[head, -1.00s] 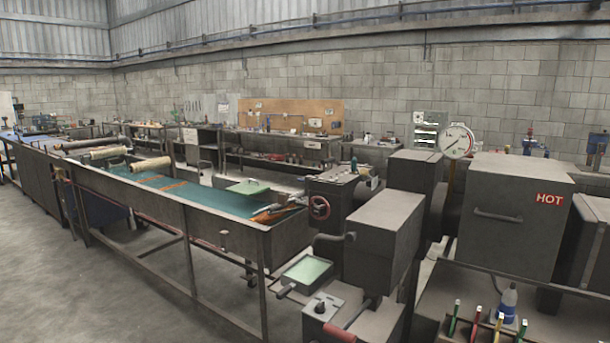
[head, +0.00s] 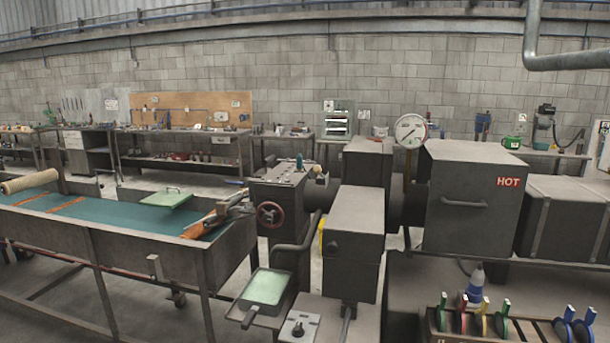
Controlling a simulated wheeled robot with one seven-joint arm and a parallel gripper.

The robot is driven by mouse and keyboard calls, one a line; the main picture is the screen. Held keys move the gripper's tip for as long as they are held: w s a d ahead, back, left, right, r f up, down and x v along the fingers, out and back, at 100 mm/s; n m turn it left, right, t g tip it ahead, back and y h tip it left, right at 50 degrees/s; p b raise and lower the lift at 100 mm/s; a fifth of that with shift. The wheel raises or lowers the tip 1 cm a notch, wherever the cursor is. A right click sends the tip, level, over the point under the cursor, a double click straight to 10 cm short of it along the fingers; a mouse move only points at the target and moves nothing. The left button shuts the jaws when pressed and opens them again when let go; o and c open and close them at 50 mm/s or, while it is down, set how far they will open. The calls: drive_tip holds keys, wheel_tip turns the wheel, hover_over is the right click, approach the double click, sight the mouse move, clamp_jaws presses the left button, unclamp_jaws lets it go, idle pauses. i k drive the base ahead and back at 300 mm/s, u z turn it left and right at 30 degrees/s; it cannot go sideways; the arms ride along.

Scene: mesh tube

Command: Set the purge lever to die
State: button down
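My gripper is not in view. I cannot pick out a lever marked as the purge lever, and no "die" label is readable. A dark rod (head: 346,324) slopes down from under the dark box-shaped housing (head: 352,239) in the middle. Its lower end is cut off by the bottom edge. A small grey control box (head: 299,328) with a black knob stands to its left. A dark block with a "HOT" label (head: 473,200) stands to the right.
A long water trough (head: 135,235) with teal water runs to the left. A green-topped tray (head: 265,287) juts out in front of the machine. A round dial gauge (head: 410,130) stands behind.

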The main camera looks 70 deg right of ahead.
sight(318, 169)
drive_tip(key=z, duration=0.35)
drive_tip(key=i, duration=0.7)
drive_tip(key=z, duration=1.25)
drive_tip(key=i, duration=0.55)
drive_tip(key=z, duration=0.6)
